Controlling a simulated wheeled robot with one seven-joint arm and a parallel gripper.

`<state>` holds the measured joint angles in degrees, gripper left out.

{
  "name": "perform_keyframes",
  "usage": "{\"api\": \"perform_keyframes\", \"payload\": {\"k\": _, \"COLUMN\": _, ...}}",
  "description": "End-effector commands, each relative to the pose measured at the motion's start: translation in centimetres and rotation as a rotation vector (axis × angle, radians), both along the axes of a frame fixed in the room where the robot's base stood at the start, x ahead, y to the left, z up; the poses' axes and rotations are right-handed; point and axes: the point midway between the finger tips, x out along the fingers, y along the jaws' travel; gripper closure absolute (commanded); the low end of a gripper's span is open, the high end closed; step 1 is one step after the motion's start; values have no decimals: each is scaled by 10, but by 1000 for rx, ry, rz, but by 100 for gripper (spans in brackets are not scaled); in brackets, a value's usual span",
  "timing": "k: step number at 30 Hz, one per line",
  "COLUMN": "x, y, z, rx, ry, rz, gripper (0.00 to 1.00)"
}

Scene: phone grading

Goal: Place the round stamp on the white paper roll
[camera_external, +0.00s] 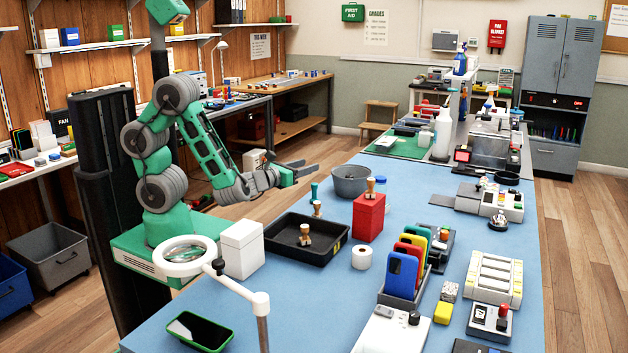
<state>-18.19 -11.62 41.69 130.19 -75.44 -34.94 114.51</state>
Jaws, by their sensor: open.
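The white paper roll (362,258) stands on the blue table mat, just right of the black tray, with its hole facing up. A wooden-handled stamp (305,236) stands in the black tray (283,256). Another wooden-handled stamp (370,186) stands on top of a red box (368,218). A further wooden-handled one (317,209) shows by the tray's back edge, with a teal-topped one (314,191) behind it. I cannot tell which of these is the round stamp. My gripper (314,170) is open and empty, in the air behind these stamps and apart from them.
A grey bowl (350,182) stands behind the red box. A white box (242,249) and a ring magnifier (186,256) stand left of the tray. A rack of coloured phone cases (405,275) is right of the roll.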

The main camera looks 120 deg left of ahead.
Motion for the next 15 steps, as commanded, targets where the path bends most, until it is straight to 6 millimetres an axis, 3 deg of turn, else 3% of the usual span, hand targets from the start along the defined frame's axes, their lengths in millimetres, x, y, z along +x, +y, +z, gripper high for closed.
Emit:
{"api": "perform_keyframes", "payload": {"k": 1, "x": 0, "y": 0, "z": -11, "rx": 1, "ry": -7, "rz": 1, "gripper": 51}}
{"api": "perform_keyframes", "payload": {"k": 8, "x": 0, "y": 0, "z": -24, "rx": -1, "ry": 3, "rz": 1, "gripper": 51}}
{"api": "perform_keyframes", "payload": {"k": 15, "x": 0, "y": 0, "z": -85, "rx": -1, "ry": 3, "rz": 0, "gripper": 51}}
